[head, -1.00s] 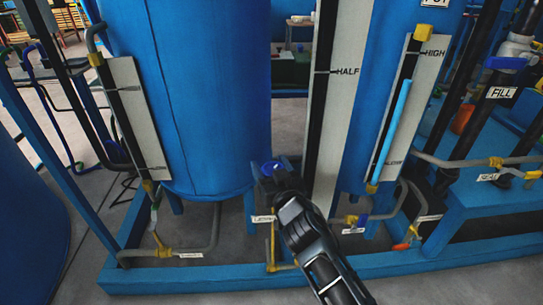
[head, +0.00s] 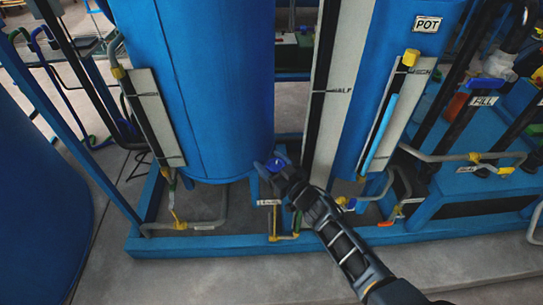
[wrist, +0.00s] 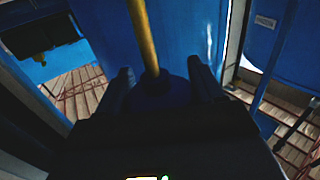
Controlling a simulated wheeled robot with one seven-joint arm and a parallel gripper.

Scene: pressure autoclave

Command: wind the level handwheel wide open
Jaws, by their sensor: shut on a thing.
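The blue level handwheel (head: 279,161) is low in the middle of the head view, in front of the gap between the tank and the tall gauge board. My gripper (head: 275,171) reaches it from the lower right and is shut on it. In the wrist view the dark handwheel (wrist: 166,90) lies between the two fingers (wrist: 164,88), at the end of a yellow stem (wrist: 145,38). The gripper hides part of the wheel in the head view. A small white label (head: 268,202), too blurred to read surely, sits just below.
A large blue tank (head: 200,90) stands left of the wheel. A blue pot (head: 405,50) with a gauge tube (head: 377,135) stands to the right. A blue base rail (head: 200,242) runs along the front, with yellow-fitted pipes (head: 180,224) above it. Grey floor is free in front.

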